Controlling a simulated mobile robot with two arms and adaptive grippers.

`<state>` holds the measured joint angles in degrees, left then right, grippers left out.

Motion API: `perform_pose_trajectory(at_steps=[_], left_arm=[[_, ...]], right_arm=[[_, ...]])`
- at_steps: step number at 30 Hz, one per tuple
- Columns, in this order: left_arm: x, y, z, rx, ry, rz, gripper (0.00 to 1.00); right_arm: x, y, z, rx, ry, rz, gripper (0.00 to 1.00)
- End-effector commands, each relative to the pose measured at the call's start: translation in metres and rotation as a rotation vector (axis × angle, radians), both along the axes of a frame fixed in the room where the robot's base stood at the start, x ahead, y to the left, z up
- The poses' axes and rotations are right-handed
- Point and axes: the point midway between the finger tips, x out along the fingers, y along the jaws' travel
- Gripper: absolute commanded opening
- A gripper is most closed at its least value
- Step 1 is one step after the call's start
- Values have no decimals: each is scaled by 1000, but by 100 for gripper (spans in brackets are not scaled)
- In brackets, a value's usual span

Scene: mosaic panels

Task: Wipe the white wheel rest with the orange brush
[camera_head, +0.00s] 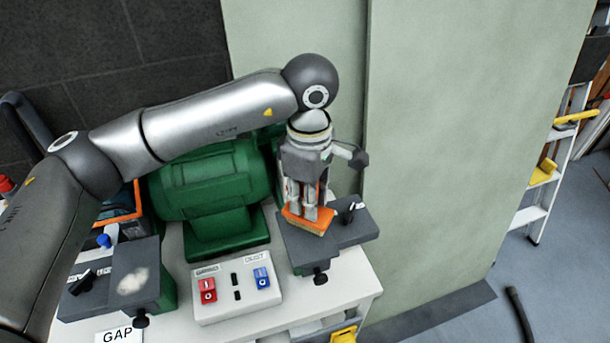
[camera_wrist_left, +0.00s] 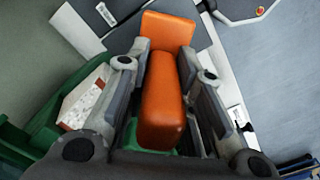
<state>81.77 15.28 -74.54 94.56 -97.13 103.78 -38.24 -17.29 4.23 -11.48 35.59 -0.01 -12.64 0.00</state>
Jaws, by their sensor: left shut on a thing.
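My left gripper (camera_head: 308,205) points down and is shut on the handle of the orange brush (camera_head: 318,216). In the left wrist view, the orange handle (camera_wrist_left: 161,105) stands between the two fingers (camera_wrist_left: 160,65), with the wider orange brush body beyond. The brush is at the right-hand dark grey rest (camera_head: 300,250) beside the green grinder (camera_head: 215,185). I cannot tell whether its pale underside touches the rest. The left-hand grey rest (camera_head: 150,285) carries a pale dusty patch (camera_head: 133,281). The gripper hides much of the wheel area at the right rest. My right gripper is not in view.
A switch box (camera_head: 236,308) with red and blue switches sits on the white bench (camera_head: 350,283) between the rests. A "GAP" label (camera_head: 119,336) is at the front left. A pale green panel (camera_head: 450,130) stands close at the right. A stepladder (camera_head: 548,180) stands farther right.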

Motion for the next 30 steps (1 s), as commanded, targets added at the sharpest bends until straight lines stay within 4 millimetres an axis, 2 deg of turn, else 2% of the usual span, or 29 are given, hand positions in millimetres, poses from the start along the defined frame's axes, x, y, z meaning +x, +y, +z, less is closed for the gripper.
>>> perform_pose_trajectory(at_steps=[5, 13, 17, 30], left_arm=[[-1, 0, 19, -1, 0, 2, 1], [-4, 1, 40, -1, 0, 5, 1], [-4, 1, 42, -1, 0, 5, 1], [-4, 1, 42, -1, 0, 6, 1]], right_arm=[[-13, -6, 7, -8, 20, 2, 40], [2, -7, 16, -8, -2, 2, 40], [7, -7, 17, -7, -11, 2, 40], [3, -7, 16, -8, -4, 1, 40]])
